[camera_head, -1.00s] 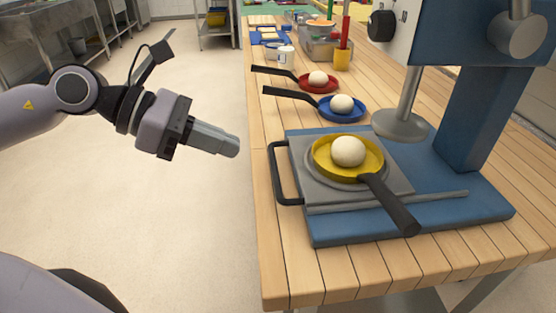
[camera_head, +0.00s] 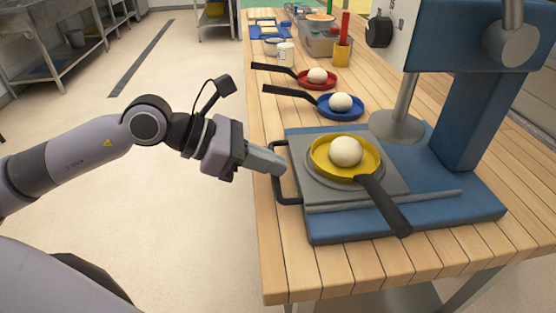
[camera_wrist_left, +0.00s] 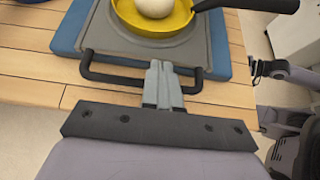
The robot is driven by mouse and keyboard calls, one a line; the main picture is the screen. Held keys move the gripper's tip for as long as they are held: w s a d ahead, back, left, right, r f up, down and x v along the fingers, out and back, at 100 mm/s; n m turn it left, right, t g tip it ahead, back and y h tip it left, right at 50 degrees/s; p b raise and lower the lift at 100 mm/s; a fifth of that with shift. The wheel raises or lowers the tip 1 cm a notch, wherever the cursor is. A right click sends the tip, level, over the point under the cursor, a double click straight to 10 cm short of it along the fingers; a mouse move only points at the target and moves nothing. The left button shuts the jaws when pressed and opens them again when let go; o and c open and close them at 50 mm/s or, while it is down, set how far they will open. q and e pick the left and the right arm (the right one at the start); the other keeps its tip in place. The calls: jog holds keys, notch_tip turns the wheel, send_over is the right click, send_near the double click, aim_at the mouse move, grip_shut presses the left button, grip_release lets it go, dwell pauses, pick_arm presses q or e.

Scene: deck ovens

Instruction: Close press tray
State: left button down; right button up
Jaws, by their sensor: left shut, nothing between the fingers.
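The press (camera_head: 455,120) is blue with a grey tray (camera_head: 400,178) on its base. The tray has a black handle (camera_head: 279,182) on its left side. A yellow pan (camera_head: 322,160) with a white dough ball (camera_head: 346,151) sits on the tray, its dark handle pointing to the front right. My left gripper (camera_head: 279,169) is shut and empty, its fingertips at the tray handle. In the left wrist view the fingertips (camera_wrist_left: 160,68) overlap the middle of the handle bar (camera_wrist_left: 115,79); I cannot tell whether they touch it. My right gripper is not in view.
A blue pan (camera_head: 328,110) and a red pan (camera_head: 306,81), each with a dough ball, lie behind the press. A white cup (camera_head: 286,53), a yellow cup (camera_head: 342,55) and a metal container (camera_head: 316,44) stand farther back. Open floor lies left of the wooden table.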

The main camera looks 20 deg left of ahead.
aim_at(332, 161)
pick_arm(q)
jog(key=shift+x, duration=0.8)
jog(key=w+d, duration=0.1)
jog(key=d, duration=0.1)
jog(key=w+d, duration=0.2)
jog(key=d, duration=0.1)
jog(key=w+d, duration=0.1)
jog(key=d, duration=0.1)
jog(key=shift+w+d, duration=0.35)
